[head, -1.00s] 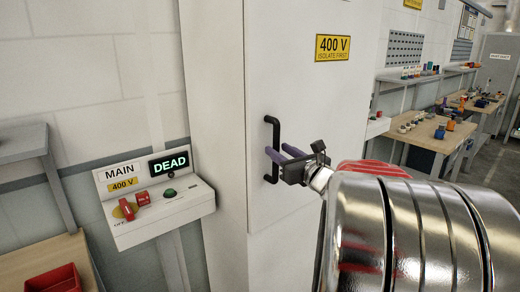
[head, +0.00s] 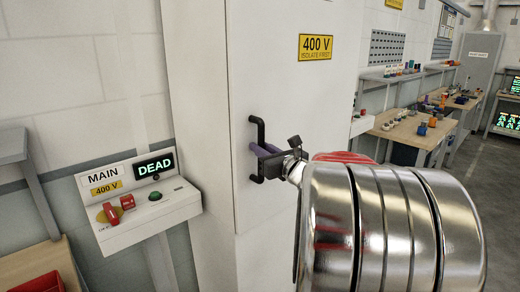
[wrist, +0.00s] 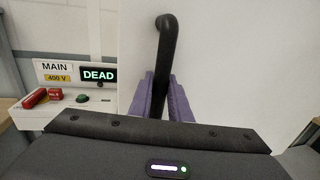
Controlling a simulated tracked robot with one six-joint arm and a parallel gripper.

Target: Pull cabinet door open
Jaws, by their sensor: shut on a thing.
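The white cabinet door (head: 290,95) carries a yellow "400 V, isolate first" label (head: 315,47) and looks closed. Its black bar handle (head: 256,133) stands upright near the door's left edge. My gripper (head: 257,152) is at the handle, with its purple fingers shut around the bar at its lower half. In the wrist view the handle (wrist: 166,42) rises from between the two purple fingers (wrist: 164,100). The lower part of the bar is hidden there by my gripper.
A white switch box (head: 150,213) marked "MAIN 400 V" is left of the cabinet, with a red switch, a green button and a display (head: 155,164) reading "DEAD". Workbenches (head: 425,130) with several small items stand at right. Floor is free at far right.

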